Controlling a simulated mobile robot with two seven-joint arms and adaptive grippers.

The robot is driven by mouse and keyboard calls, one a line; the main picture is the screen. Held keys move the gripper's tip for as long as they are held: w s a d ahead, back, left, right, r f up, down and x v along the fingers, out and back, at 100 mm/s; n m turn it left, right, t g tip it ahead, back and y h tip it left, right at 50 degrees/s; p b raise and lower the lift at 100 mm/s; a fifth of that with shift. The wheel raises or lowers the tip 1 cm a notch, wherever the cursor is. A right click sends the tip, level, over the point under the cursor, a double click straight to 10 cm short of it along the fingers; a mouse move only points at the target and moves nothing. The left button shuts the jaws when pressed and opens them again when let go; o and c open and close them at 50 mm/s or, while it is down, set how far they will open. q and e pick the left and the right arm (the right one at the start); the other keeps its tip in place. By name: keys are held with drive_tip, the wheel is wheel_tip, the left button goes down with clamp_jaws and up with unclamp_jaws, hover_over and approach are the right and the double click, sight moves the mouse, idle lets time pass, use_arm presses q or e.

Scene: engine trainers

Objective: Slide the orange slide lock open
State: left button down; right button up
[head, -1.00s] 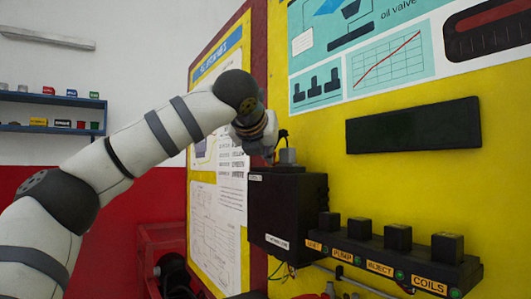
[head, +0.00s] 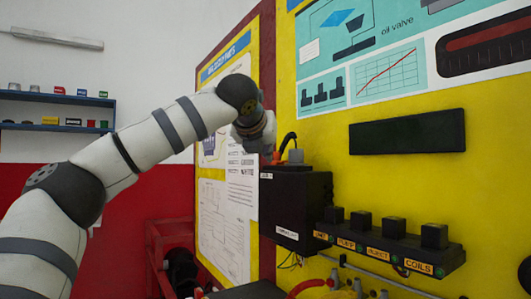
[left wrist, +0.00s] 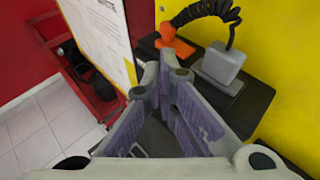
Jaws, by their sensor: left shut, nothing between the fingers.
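The orange slide lock (left wrist: 172,40) shows in the left wrist view as an orange piece on top of a black box (left wrist: 240,100). In the head view only a small bit of orange (head: 276,158) shows below my left gripper (head: 268,150). My left gripper is shut and empty. In the left wrist view its fingertips (left wrist: 164,72) are just short of the orange piece on the near side; I cannot tell whether they touch it. The fingers hide part of the box top. My right gripper is not in view.
A grey block (left wrist: 220,65) with a coiled black cable (left wrist: 205,12) stands on the box, right of the orange piece. A black rail with several blocks (head: 390,245) juts from the yellow panel (head: 360,185). A red frame (head: 165,245) stands left of the panel.

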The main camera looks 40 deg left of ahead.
use_arm(q)
drive_tip(key=v, duration=0.8)
drive_tip(key=shift+s+r, duration=0.2)
drive_tip(key=shift+r, duration=0.05)
drive_tip(key=shift+d, duration=0.15)
